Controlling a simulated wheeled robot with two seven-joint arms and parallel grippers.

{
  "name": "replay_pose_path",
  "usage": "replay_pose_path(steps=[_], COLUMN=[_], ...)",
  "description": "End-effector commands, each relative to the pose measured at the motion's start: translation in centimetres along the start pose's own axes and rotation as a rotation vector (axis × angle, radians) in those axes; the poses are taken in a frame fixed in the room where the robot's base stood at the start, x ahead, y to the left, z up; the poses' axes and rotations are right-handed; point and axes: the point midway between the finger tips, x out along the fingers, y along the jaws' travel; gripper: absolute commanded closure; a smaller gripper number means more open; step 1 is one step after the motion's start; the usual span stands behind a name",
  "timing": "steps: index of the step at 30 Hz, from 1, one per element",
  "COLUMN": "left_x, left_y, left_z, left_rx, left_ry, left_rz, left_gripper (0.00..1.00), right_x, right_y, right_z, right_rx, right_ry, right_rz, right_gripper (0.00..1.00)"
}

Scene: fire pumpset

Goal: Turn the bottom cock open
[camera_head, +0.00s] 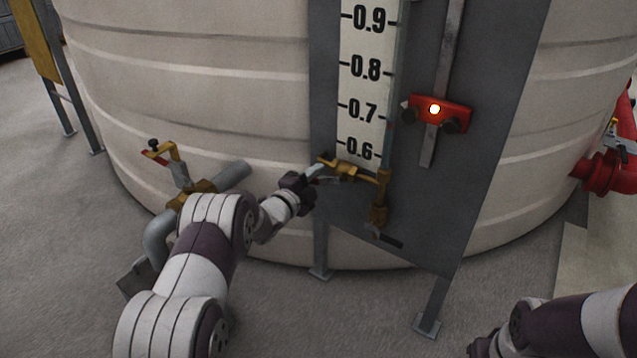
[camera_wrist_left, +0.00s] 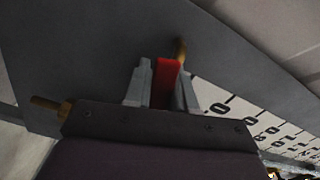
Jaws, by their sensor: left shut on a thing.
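The bottom cock (camera_head: 345,170) is a brass valve at the foot of the level gauge, joined to brass pipework on its right. My left gripper (camera_head: 312,174) reaches it from the left, and its jaws are at the cock's handle end. In the left wrist view, the grey fingers of my left gripper (camera_wrist_left: 163,85) are shut on the red handle (camera_wrist_left: 167,68), which stands between them. The head view barely shows the handle, as the gripper covers it. My right arm shows at the lower right, but its gripper jaws are not in view.
The white scale (camera_head: 362,85) rises above the cock on a grey panel (camera_head: 470,190). A red indicator (camera_head: 437,112) with a lit lamp is on a rail to its right. Another brass valve (camera_head: 168,155) and a pipe are at the left. The pale tank (camera_head: 190,100) stands behind.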

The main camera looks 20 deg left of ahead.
Motion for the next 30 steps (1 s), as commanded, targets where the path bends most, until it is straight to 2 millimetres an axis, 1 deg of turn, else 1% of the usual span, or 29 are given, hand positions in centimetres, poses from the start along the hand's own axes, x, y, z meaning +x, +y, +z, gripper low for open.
replay_pose_path(steps=[6, 12, 19, 30], left_x=[-0.1, -0.1, -0.1, -0.1], left_y=[-0.8, -1.3, -1.6, -1.7], left_z=[0.0, -0.1, -0.2, -0.2], left_rx=[0.149, 0.243, 0.295, 0.308], left_ry=[-0.001, -0.001, -0.001, -0.001], left_rz=[0.002, 0.002, 0.002, 0.002], left_gripper=[1.0, 1.0, 1.0, 1.0], right_x=[0.3, 0.5, 0.6, 0.6], right_y=[0.0, 0.0, 0.0, 0.0], right_z=[0.0, 0.1, 0.1, 0.1], right_rx=[0.0, 0.0, 0.0, 0.0], right_ry=[0.0, 0.0, 0.0, 0.0], right_rz=[0.0, 0.0, 0.0, 0.0], right_gripper=[0.62, 0.62, 0.62, 0.62])
